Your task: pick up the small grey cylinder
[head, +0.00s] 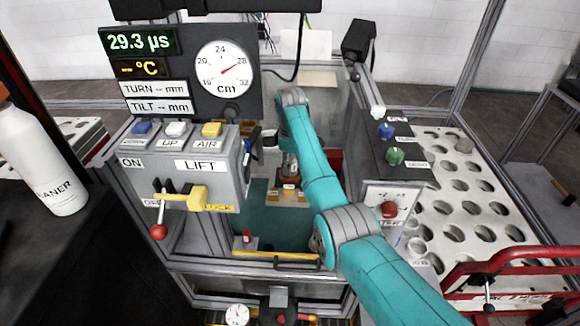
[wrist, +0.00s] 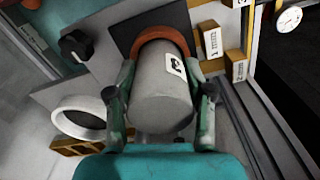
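A grey cylinder (wrist: 162,100) with a small white label stands in an orange-brown ring (wrist: 178,38) in the wrist view. My gripper (wrist: 162,88) is around it, one finger on each side. The fingers are very close to its sides; I cannot tell whether they press on it. In the head view my gripper (head: 289,163) reaches down inside the gantry frame, over the ring (head: 289,181), and mostly hides the cylinder. Another small grey cylinder-like piece (head: 464,145) sits on the perforated table at the right.
A grey lift control box (head: 190,165) with levers stands left of my arm. A dark box with blue and green knobs (head: 395,157) stands right.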

